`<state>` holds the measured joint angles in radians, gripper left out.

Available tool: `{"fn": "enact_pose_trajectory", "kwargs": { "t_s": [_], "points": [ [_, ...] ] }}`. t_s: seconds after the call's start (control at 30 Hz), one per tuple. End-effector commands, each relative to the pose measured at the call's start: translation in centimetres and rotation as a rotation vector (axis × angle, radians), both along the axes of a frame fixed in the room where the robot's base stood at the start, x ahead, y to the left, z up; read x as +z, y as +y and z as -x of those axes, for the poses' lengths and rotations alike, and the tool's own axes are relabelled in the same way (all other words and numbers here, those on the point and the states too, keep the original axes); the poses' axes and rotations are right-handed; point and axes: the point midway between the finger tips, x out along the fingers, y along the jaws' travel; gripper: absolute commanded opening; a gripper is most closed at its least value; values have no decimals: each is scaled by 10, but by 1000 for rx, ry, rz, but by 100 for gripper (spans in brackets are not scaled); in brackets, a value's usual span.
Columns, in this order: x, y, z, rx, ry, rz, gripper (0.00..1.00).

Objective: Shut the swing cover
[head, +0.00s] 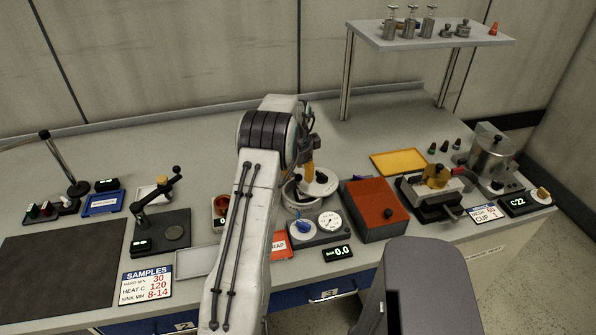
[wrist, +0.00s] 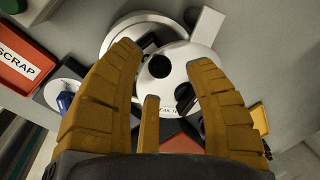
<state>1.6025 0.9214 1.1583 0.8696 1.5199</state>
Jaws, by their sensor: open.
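The swing cover (wrist: 178,62) is a pale round disc with a dark round spot and darker parts near its rim. In the wrist view it lies off-centre over a round pale pot (wrist: 128,28), whose rim shows beyond it at the upper left. In the head view the cover (head: 322,184) sits to the upper right of the pot rim (head: 291,198), partly behind my gripper (head: 309,172). My gripper (wrist: 165,62) is open above the cover, its fingers spread on either side of the dark spot. Contact with the cover cannot be told.
A gauge panel with a blue knob (head: 305,226) stands in front of the pot. A red-brown box (head: 373,208) is close on the right, and a yellow tray (head: 399,162) lies behind it. A red scrap tray (wrist: 20,62) shows at the left. A raised shelf (head: 425,35) stands at the back.

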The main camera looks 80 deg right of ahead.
Motion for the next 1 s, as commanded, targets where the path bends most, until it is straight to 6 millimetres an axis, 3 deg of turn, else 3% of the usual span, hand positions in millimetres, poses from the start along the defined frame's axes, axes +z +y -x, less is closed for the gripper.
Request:
{"fn": "enact_pose_trajectory", "kwargs": {
  "t_s": [0.23, 0.63, 1.0],
  "points": [
    [-18, -4, 0, 1, 0, 0, 48],
    [-22, -4, 0, 1, 0, 0, 50],
    [-21, -4, 0, 1, 0, 0, 17]
  ]
}}
